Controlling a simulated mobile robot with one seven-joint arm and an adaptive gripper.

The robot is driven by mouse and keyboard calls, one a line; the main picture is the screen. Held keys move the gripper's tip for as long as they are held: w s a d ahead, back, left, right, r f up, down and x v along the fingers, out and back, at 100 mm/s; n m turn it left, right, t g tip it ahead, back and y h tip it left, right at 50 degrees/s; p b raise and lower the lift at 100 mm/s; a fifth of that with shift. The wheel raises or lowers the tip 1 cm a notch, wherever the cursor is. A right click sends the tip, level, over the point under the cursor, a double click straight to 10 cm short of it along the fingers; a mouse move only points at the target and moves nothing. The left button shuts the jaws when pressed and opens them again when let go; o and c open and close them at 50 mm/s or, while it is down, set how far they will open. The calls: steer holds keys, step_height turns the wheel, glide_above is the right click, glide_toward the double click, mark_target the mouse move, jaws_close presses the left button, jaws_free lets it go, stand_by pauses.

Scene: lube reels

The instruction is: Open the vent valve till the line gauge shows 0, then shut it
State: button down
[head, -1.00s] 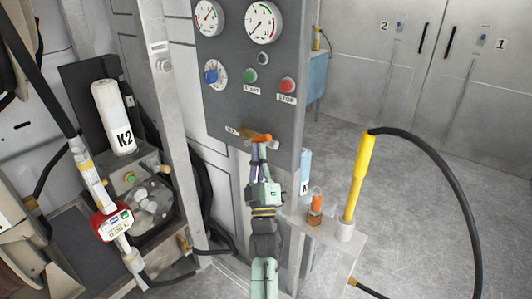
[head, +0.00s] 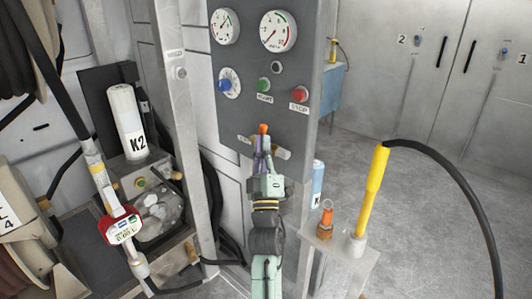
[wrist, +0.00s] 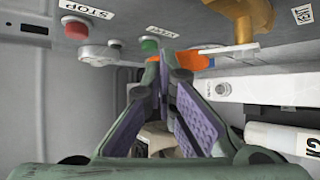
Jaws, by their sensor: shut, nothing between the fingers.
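The vent valve is a brass fitting (head: 283,153) low on the grey panel, with an orange handle (head: 263,128). My gripper (head: 262,143) is at the handle, with its fingertips together just below it. In the wrist view the fingertips (wrist: 165,62) meet close to the orange handle (wrist: 192,63), with nothing between them; whether they touch it is unclear. The fingers hide part of the valve. Two dial gauges sit at the panel top; the right gauge (head: 278,31) has its needle pointing lower left, the left gauge (head: 223,27) upper right. Their labels are unreadable.
Above the valve are a blue knob (head: 224,85), a green START button (head: 263,84) and a red STOP button (head: 299,95). A yellow grease tool (head: 372,190) with a black hose stands at the right. A K2 cylinder (head: 126,120) is left.

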steer(key=shift+w+a+r, duration=0.25)
steer(key=shift+a+r, duration=0.1)
steer(key=shift+w+a, duration=0.1)
steer(key=shift+b, duration=0.3)
stand_by(0.4)
